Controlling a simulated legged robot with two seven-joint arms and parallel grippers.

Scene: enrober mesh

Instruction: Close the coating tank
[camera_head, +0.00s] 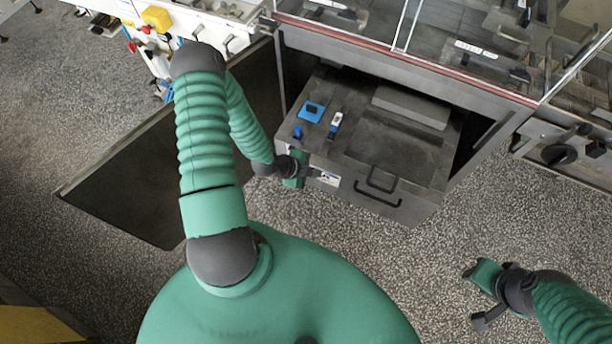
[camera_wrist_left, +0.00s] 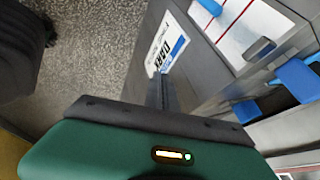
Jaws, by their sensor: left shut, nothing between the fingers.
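The coating tank (camera_head: 420,200) is a dark grey metal box slid out of the opening under the machine. Its front has a dark bar handle (camera_head: 378,199), and another handle (camera_head: 380,182) sits on its lid. My left gripper (camera_head: 311,172) is shut and empty at the left end of the tank's front, beside a white label (camera_head: 328,178). In the left wrist view the closed fingers (camera_wrist_left: 161,92) point at the label (camera_wrist_left: 168,52); I cannot tell whether they touch the front. My right gripper (camera_head: 470,273) is low at the right, away from the tank; its fingers are unclear.
A dark cabinet door (camera_head: 130,180) stands open at the left. Blue parts (camera_head: 311,111) and a small white-and-blue item (camera_head: 335,122) are on the tank's top. The machine frame (camera_head: 480,84) surrounds the opening. Speckled floor (camera_head: 400,265) is clear before the tank.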

